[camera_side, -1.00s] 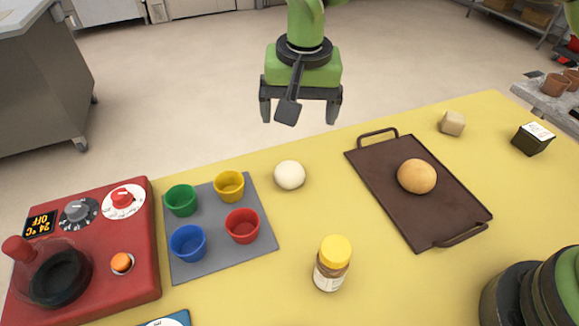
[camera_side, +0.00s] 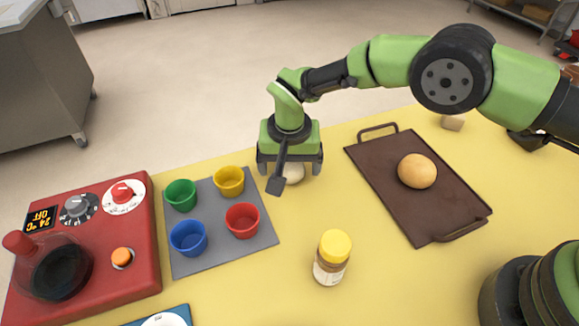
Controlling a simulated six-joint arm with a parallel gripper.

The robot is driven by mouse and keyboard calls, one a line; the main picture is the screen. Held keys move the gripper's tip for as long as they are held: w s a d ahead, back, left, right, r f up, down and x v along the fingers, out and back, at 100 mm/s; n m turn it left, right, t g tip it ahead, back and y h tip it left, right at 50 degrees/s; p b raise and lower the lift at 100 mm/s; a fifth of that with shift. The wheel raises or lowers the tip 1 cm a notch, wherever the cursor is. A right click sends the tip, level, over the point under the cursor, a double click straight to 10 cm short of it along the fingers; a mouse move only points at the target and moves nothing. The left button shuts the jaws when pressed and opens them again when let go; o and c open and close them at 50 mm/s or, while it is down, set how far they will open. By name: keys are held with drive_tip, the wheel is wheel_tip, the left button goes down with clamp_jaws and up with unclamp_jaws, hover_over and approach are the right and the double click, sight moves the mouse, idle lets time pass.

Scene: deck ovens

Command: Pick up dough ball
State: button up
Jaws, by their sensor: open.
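The dough ball (camera_side: 293,173) is a small whitish ball on the yellow table, to the right of the grey mat with cups. My gripper (camera_side: 290,172) is lowered over it, with its open jaws on the ball's left and right sides in the picture. The gripper body and a dark bar in front hide much of the ball. I cannot tell whether either finger touches it.
A dark tray (camera_side: 385,187) with a tan bun (camera_side: 417,171) lies to the right. A yellow-capped jar (camera_side: 332,258) stands in front. Coloured cups sit on a grey mat (camera_side: 222,219) at left, beside a red appliance (camera_side: 140,235).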

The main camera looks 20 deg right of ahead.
drive_tip(key=shift+f, duration=0.1)
drive_tip(key=shift+c, duration=0.4)
drive_tip(key=c, duration=0.9)
drive_tip(key=shift+c, duration=0.2)
